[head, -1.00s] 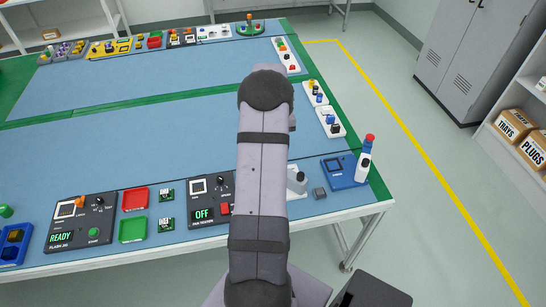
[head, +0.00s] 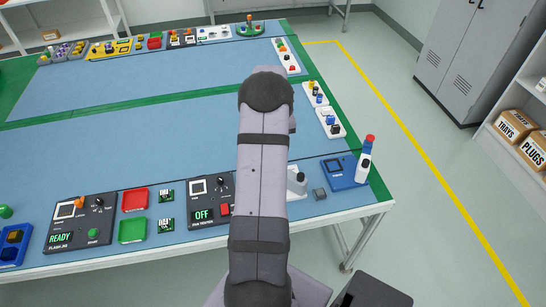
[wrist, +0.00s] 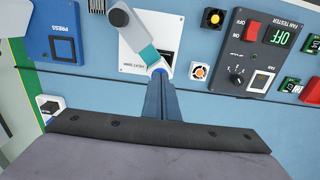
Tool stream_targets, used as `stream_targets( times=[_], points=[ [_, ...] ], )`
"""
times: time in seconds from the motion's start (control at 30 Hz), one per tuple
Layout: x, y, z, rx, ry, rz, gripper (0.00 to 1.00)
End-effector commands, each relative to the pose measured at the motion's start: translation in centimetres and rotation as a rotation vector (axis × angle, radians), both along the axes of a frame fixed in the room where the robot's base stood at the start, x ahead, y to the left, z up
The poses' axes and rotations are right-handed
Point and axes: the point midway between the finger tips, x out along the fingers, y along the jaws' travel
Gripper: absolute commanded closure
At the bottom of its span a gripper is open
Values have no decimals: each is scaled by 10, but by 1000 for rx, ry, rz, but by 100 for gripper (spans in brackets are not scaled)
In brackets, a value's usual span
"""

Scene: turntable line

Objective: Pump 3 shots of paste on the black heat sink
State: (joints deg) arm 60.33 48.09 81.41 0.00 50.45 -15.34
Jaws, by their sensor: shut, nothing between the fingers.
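In the wrist view, my gripper (wrist: 160,80) is shut and empty, its blue-grey fingers pointing at the paste station. The station has a white base plate (wrist: 130,58) with small black lettering. A grey pump head (wrist: 118,18) and a teal arm (wrist: 144,54) reach over it to a white and blue round tip just past my fingertips; I cannot tell whether they touch. A dark patch (wrist: 167,56) beside the tip may be the black heat sink, mostly hidden. In the head view, the pump (head: 298,181) is partly hidden by my arm, and my gripper is hidden.
The blue press (wrist: 55,30) stands on one side of the station. A grey block (head: 319,194) sits between pump and press. The blue mat behind is largely clear.

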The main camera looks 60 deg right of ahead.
Motion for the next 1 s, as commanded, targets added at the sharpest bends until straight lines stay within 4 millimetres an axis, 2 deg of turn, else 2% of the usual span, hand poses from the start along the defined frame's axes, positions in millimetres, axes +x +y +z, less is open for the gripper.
stream_targets(
  times=[0.37, 1.0],
  points=[
    [-1, 1, 0, 3, 1, 0, 100],
    [0, 0, 34, 1, 1, 0, 100]
  ],
)
